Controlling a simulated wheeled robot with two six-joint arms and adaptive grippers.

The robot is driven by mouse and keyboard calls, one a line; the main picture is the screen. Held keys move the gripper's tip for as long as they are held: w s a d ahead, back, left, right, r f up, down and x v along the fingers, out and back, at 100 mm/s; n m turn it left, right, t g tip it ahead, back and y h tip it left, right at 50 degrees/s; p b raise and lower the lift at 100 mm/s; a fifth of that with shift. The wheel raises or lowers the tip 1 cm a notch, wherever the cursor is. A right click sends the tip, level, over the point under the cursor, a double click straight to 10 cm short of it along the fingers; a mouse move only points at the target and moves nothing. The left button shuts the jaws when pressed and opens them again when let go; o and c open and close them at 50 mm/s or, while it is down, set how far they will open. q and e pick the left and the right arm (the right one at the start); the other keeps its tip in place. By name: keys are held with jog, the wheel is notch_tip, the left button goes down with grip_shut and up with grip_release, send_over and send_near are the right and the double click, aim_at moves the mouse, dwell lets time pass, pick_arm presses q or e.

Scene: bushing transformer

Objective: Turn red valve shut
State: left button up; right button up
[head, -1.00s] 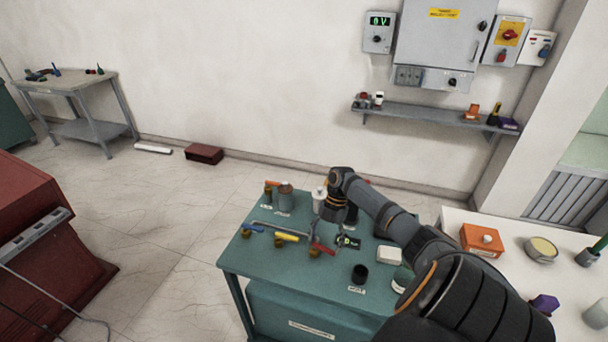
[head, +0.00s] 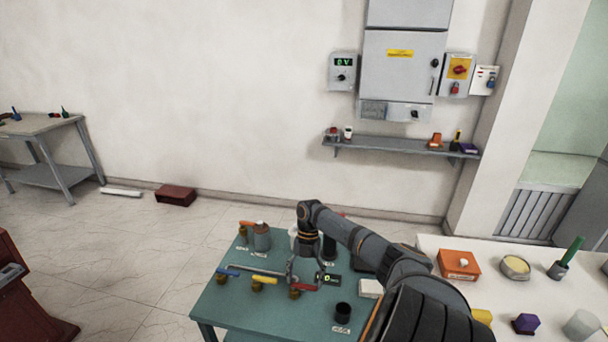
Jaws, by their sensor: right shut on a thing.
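The red valve (head: 304,287) is at the right end of a row of brass valves on the teal table (head: 222,312), beside the yellow valve (head: 265,281) and blue valve (head: 228,272). Its red handle lies roughly across the picture and is partly hidden by my gripper. My right gripper (head: 305,278) points down over the red valve and is shut on its handle. My left gripper is not in view.
A metal pipe (head: 250,269) runs behind the valves. A black cup (head: 342,313) stands at the front right. A white table (head: 500,292) with several objects adjoins at right.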

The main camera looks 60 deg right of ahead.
jog(key=o, duration=1.7)
jog(key=shift+c, duration=0.2)
jog(key=v, duration=1.2)
